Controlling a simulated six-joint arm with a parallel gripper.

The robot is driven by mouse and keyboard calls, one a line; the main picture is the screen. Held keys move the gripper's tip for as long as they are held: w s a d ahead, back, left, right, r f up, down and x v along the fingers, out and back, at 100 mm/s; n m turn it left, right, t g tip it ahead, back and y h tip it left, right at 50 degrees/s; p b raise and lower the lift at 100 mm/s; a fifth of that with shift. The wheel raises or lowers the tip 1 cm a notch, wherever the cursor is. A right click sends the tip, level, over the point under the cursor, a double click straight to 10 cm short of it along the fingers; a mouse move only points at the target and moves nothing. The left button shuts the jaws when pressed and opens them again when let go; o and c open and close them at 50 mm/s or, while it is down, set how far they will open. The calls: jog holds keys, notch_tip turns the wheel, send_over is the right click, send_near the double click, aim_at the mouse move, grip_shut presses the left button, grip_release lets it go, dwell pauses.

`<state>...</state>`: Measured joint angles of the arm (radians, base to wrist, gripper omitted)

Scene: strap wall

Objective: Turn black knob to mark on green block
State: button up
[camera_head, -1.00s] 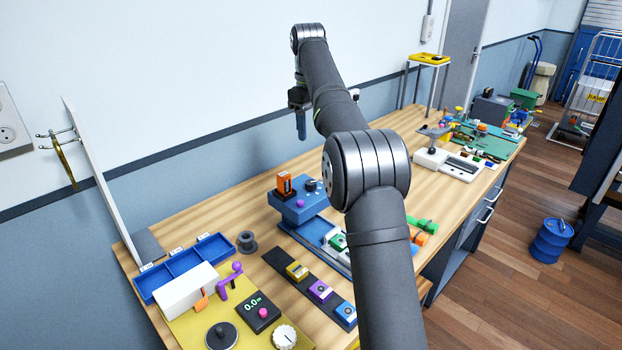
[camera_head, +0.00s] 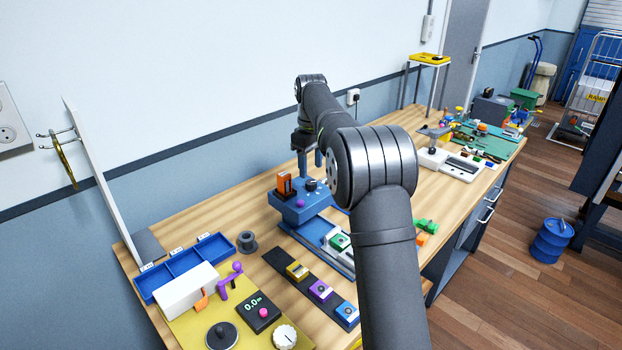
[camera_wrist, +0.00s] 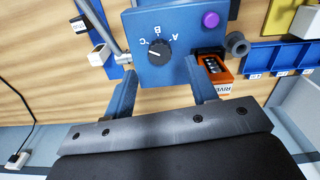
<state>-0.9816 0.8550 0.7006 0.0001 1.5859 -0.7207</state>
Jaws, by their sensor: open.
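The black knob (camera_wrist: 158,49) sits on the face of a blue box (camera_wrist: 185,68), which also shows in the head view (camera_head: 298,212). Letters A, B and C are printed around the knob. Its light pointer line lies toward the left of the wrist view, nearest C. My gripper (camera_wrist: 162,82) is open, its two blue fingers apart and short of the knob, with nothing between them. In the head view my gripper (camera_head: 308,160) hangs just above and behind the box. A green block (camera_head: 340,241) sits in a white holder in front of the box; its mark is too small to read.
An orange-and-black device (camera_wrist: 215,70) stands beside the right finger, and a purple button (camera_wrist: 210,19) is on the box. A grey spool (camera_head: 246,241) and blue tray (camera_head: 187,266) are to the left. A dark strip (camera_head: 290,274) holds several coloured blocks.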

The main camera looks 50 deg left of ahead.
aim_at(311, 182)
notch_tip(311, 182, down, 5)
dwell(0.3)
jog(key=c, duration=1)
